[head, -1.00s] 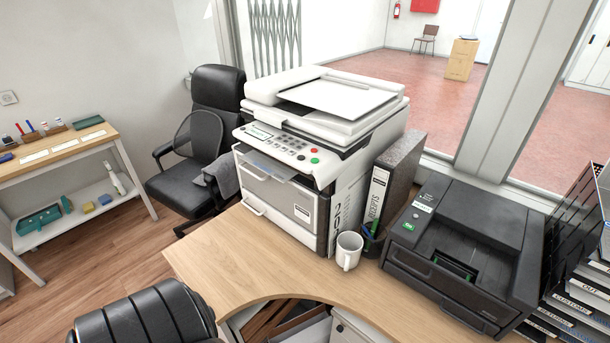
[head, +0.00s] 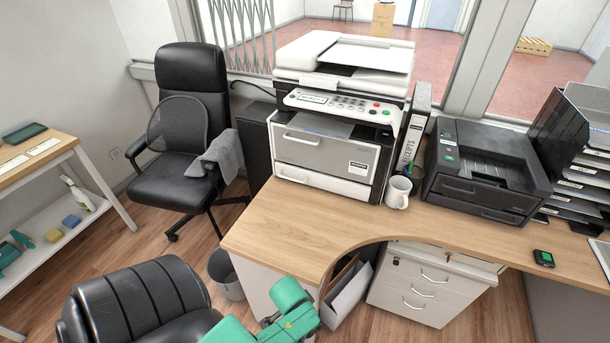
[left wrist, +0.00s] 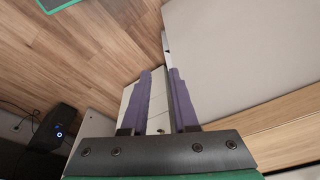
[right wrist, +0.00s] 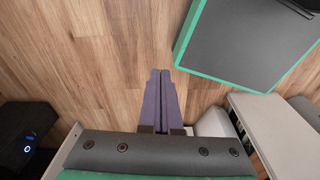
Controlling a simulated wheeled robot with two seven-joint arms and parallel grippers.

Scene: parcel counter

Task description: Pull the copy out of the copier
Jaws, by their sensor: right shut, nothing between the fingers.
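The white and grey copier (head: 345,75) stands on the wooden counter in the head view. Below its button panel (head: 340,104) is the output slot, where a flat bluish-grey sheet (head: 322,127) lies, apparently the copy. Its inner part is hidden under the panel. My left gripper (left wrist: 160,85) is open and empty in the left wrist view, beside a pale panel and wood edge. My right gripper (right wrist: 160,85) is shut and empty over the floor in the right wrist view. Neither gripper's fingers show in the head view, and neither touches the copier.
A white mug (head: 397,192), a receipts binder (head: 414,125) and a black printer (head: 483,172) stand right of the copier. The counter (head: 300,212) is clear in front of it. Black chairs (head: 185,135) stand left and at the bottom left. A drawer unit (head: 425,285) is under the counter.

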